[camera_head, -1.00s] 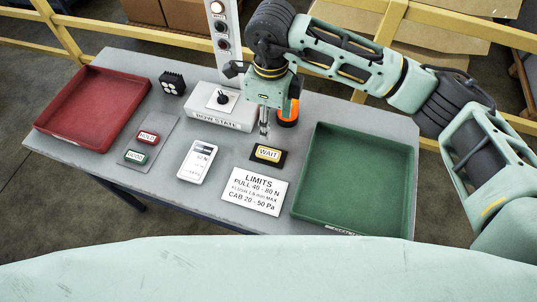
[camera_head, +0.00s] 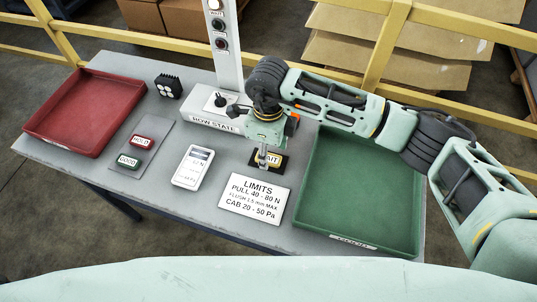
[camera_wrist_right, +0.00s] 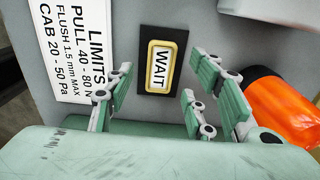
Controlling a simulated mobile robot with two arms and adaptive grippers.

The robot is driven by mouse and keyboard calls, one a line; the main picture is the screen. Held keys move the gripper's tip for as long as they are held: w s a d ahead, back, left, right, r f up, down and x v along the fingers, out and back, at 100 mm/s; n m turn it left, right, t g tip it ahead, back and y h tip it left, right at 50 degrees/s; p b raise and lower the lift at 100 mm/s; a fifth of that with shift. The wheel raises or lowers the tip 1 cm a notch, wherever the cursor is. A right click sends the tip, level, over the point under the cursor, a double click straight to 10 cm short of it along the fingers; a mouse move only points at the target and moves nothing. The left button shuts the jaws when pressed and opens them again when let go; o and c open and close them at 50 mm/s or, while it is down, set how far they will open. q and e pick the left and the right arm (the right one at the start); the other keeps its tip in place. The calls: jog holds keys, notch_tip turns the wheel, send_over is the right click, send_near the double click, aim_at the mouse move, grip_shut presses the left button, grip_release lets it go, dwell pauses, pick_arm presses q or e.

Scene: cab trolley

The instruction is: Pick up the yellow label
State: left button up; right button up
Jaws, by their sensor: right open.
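The yellow label (camera_wrist_right: 160,67), marked WAIT, lies on a black base (camera_wrist_right: 144,38) on the grey table. In the head view the yellow label (camera_head: 274,161) is partly hidden by my right gripper (camera_head: 263,160), which is above its left part. In the right wrist view the open fingers of my right gripper (camera_wrist_right: 155,88) stand on either side of the label's near end, with nothing held between them. I cannot tell the exact height of the fingertips above it. My left gripper is not in view.
A white LIMITS card (camera_head: 254,200) lies just in front of the label. A green tray (camera_head: 395,240) is to the right, a red tray (camera_head: 45,135) at far left. A grey ROW STATE box (camera_head: 205,118) and an orange object (camera_wrist_right: 280,108) stand close by.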

jog(key=shift+f, duration=1.05)
jog(key=c, duration=1)
jog(key=shift+r, duration=0.15)
